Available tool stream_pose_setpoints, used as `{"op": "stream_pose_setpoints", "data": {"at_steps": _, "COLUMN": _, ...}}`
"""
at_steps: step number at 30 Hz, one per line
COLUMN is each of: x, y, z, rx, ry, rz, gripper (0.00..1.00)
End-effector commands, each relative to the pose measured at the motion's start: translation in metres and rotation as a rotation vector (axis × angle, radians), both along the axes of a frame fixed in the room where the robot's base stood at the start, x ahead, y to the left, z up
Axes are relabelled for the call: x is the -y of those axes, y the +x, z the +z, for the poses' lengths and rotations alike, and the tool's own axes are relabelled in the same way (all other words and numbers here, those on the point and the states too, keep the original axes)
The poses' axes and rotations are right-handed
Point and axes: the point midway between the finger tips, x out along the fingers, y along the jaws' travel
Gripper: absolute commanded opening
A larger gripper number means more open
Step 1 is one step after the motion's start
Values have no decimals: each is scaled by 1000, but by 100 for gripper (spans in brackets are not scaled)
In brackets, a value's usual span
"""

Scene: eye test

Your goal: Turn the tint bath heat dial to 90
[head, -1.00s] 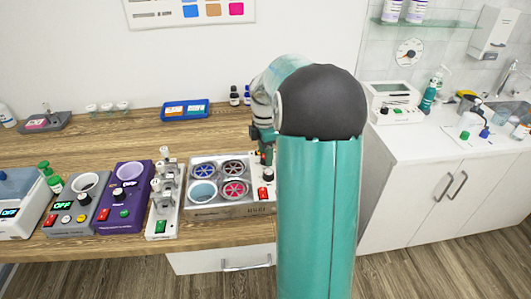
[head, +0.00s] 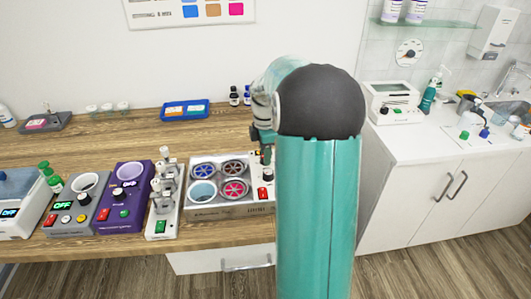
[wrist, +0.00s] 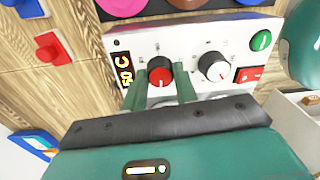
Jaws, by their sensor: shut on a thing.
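The tint bath (head: 230,209) is a pale box with several round coloured wells, on the wooden counter left of my arm. Its white control panel (wrist: 190,44) fills the top of the wrist view. A display (wrist: 124,69) at the panel's left end reads what looks like 50 C. Beside it is a black dial with a red face (wrist: 160,76) and a white pointer line. My gripper (wrist: 161,88) is shut on this dial, one green finger on each side. In the head view my arm hides most of my gripper and the dial.
A second dial with a white face (wrist: 214,67) sits close right of my fingers. Farther right are a green button (wrist: 261,40) and a red switch (wrist: 249,75). A metal stand (head: 163,200) and a purple device (head: 125,208) stand left of the bath.

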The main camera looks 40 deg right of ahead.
Motion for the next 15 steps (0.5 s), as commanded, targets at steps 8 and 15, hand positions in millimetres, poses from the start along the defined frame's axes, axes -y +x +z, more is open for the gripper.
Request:
{"op": "stream_pose_setpoints", "data": {"at_steps": 8, "x": -1, "y": 0, "z": 1, "rx": 0, "ry": 0, "rz": -184, "gripper": 6}}
{"op": "stream_pose_setpoints", "data": {"at_steps": 15, "x": 0, "y": 0, "z": 1, "rx": 1, "ry": 0, "rz": -408, "gripper": 6}}
